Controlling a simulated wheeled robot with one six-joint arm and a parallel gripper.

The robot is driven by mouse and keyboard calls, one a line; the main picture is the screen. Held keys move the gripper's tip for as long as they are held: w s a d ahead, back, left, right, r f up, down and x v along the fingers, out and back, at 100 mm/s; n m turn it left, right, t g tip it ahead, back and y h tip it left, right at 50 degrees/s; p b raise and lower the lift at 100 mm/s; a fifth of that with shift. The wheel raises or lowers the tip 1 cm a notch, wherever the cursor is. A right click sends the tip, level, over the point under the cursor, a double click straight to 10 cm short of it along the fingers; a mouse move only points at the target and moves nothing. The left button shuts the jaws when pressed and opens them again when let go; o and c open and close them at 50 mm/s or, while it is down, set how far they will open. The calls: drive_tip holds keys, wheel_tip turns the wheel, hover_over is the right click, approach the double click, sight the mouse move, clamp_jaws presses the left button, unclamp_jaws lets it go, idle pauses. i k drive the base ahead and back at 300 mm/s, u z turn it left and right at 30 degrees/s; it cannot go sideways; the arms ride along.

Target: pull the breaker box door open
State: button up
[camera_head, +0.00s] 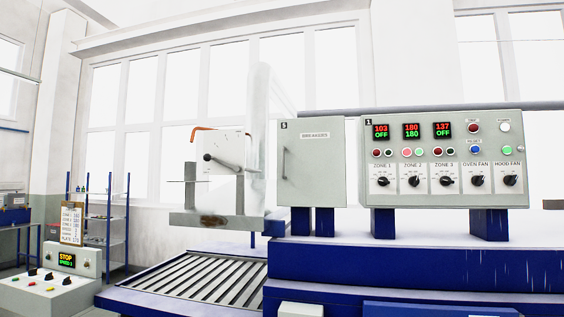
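The breaker box (320,180) is a grey-green cabinet labelled BREAKERS, with a small 5 tag at its top left. It stands upright on dark blue posts, just right of the picture's middle. Its door (315,155) faces me and looks shut. A slim vertical handle (284,163) is on the left side of the door. The inside of the box is hidden. My gripper is not in view, so its state and its distance from the handle do not show.
A control panel (445,195) with displays and knobs stands close right of the box. To the left are a white machine head (222,148) and a slatted roller bed (205,278). A blue base (400,268) runs below the box. A control desk (45,295) is at lower left.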

sight(311, 169)
drive_tip(key=u, duration=0.65)
drive_tip(key=i, duration=0.4)
drive_tip(key=u, duration=0.75)
drive_tip(key=i, duration=0.8)
drive_tip(key=z, duration=0.1)
